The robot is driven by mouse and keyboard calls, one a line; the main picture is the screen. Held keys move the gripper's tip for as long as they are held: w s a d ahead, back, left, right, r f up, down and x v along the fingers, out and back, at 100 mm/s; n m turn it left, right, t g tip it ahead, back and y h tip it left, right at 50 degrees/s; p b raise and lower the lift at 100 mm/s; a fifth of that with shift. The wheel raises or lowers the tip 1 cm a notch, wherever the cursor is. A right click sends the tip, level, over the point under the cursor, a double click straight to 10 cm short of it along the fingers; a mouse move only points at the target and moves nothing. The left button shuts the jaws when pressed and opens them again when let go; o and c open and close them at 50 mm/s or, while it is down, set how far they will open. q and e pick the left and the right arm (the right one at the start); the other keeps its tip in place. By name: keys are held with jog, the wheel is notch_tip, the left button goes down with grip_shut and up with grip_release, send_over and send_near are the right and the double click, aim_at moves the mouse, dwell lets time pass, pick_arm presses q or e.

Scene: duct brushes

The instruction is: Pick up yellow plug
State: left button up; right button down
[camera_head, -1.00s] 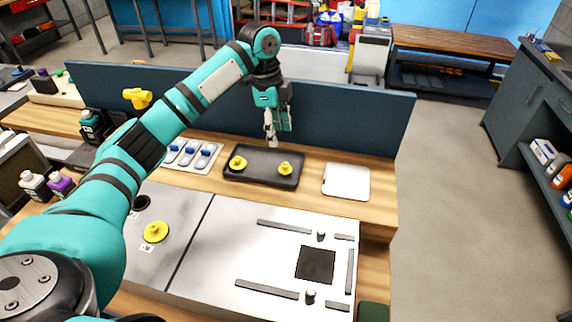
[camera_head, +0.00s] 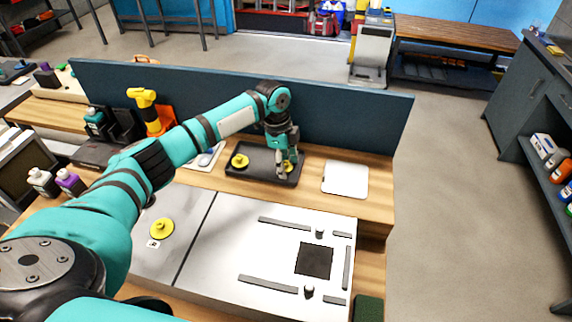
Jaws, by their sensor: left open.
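One yellow plug (camera_head: 240,161) stands on the left part of the black tray (camera_head: 262,178). A second yellow plug (camera_head: 288,166) stands on the tray's right part, partly hidden by my left gripper. A third yellow plug (camera_head: 162,229) lies on the grey metal plate at the front left, beside a small white label. My left gripper (camera_head: 284,174) is open and points down at the right-hand plug on the tray. Its fingers overlap that plug in the picture, and I cannot tell whether they touch it. My right gripper is not in view.
A white flat pad (camera_head: 345,179) lies right of the tray. A light metal plate with dark bars and a black square (camera_head: 314,259) fills the front. A blue-grey panel (camera_head: 345,123) stands behind the bench. Bottles (camera_head: 70,182) stand at the left.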

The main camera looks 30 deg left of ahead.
pick_arm(q)
jog(key=c, duration=0.6)
jog(key=shift+r, duration=0.1)
